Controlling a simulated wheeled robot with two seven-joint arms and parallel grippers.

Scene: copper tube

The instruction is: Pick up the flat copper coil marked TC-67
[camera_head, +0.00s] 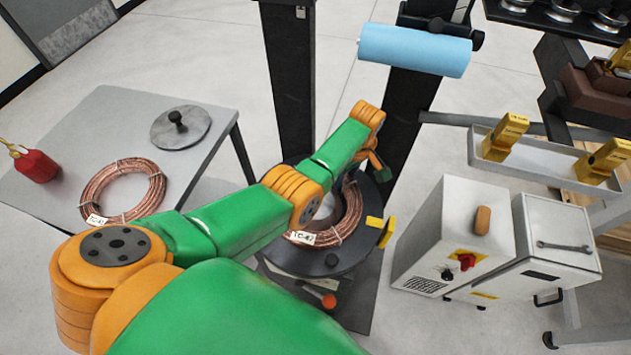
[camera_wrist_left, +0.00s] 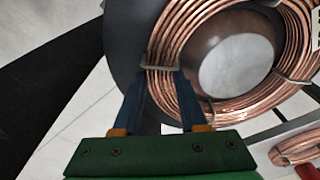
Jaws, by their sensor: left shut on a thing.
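A flat copper coil (camera_head: 345,220) lies on the round black plate (camera_head: 315,263) of a stand in the middle of the head view. Its white tag starts with TC; I cannot read the number surely. My left gripper (camera_head: 352,180) is at the far side of this coil, partly hidden by my arm. In the left wrist view its two fingers (camera_wrist_left: 162,85) are shut on the copper coil (camera_wrist_left: 190,75) beside a metal strap. A second tagged copper coil (camera_head: 150,195) lies on the grey table at left, its number also unclear. My right gripper is not in view.
The grey table (camera_head: 85,165) also holds a grey disc with a knob (camera_head: 181,127) and a red container (camera_head: 37,165). A blue roll (camera_head: 415,50) is behind the stand. White boxes (camera_head: 455,235) and a tray with yellow blocks (camera_head: 550,165) are at right.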

